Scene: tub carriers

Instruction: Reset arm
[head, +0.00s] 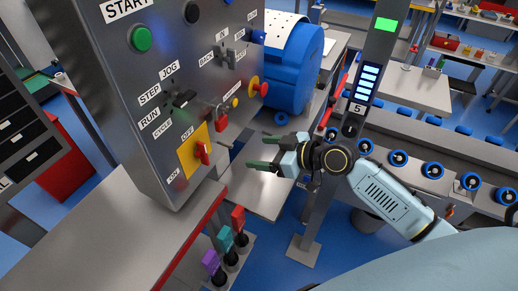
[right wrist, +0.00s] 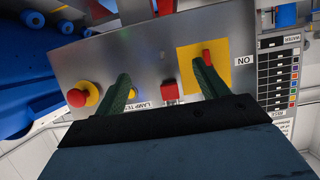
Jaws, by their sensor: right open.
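My right gripper (head: 256,151) reaches in from the right in the head view, in front of a grey control panel (head: 120,100). Its two green fingers are spread with nothing between them; they also show in the right wrist view (right wrist: 161,70). A red rotary switch (head: 202,153) on a yellow plate (head: 185,160), marked ON and OFF, sits low on the panel, left of the gripper. In the wrist view one fingertip overlaps the yellow plate (right wrist: 187,74); I cannot tell whether they touch. My left gripper is not in view.
The panel also carries a green start button (head: 141,39), a red padlock (head: 221,122) and a red mushroom button on yellow (head: 258,87). A blue machine (head: 293,65) stands behind. A roller conveyor (head: 430,170) runs at right.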

